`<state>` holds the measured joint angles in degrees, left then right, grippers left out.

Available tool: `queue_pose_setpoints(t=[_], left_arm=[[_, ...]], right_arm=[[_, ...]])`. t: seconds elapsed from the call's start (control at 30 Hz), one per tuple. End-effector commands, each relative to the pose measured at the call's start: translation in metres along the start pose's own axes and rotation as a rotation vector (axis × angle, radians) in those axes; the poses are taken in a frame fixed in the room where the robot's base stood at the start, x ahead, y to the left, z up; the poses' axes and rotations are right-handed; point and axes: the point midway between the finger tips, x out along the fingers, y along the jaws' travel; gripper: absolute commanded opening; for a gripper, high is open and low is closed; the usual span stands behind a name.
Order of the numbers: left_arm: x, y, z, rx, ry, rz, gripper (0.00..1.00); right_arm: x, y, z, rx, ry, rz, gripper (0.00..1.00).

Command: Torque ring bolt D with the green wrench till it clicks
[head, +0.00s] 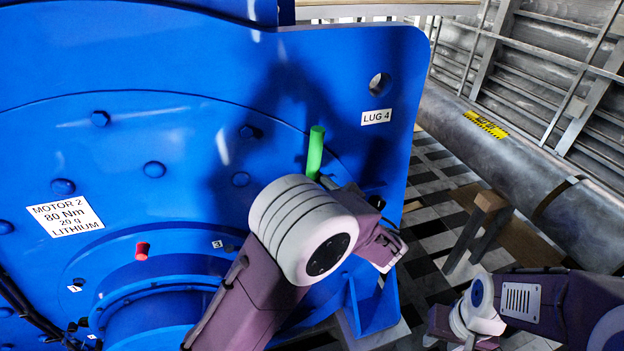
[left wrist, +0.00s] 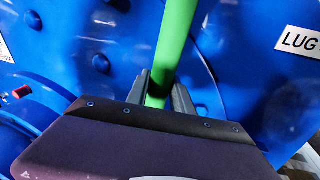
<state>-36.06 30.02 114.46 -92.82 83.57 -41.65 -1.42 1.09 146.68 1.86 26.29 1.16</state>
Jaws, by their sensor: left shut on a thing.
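The green wrench (head: 315,152) stands up beyond my left wrist in the head view, with only its upper handle showing. In the left wrist view the green handle (left wrist: 174,45) runs down between my left gripper's fingers (left wrist: 167,93), which are shut on it. My left arm hides the lower wrench and its working end. Ring bolt D cannot be made out. The blue motor (head: 200,60) fills the left of the head view, with several blue bolts on its face. My right arm shows at the lower right, but its fingertips are not clearly visible.
A label reading LUG 4 (head: 376,117) is beside a hole in the motor plate. A red plug (head: 142,249) sticks out above the motor's hub (head: 150,315). A wooden-topped stand (head: 490,203) and a large grey pipe (head: 530,150) are to the right over checkered floor.

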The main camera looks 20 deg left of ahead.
Motion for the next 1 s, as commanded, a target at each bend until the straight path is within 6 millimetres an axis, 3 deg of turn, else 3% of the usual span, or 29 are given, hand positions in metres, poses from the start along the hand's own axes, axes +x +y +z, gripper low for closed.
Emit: queue_pose_setpoints(t=[1.0], left_arm=[[-0.005,-0.024,-0.001,0.134,-0.035,0.012,0.00]], right_arm=[[-0.018,0.000,-0.002,0.000,0.000,0.000,0.36]])
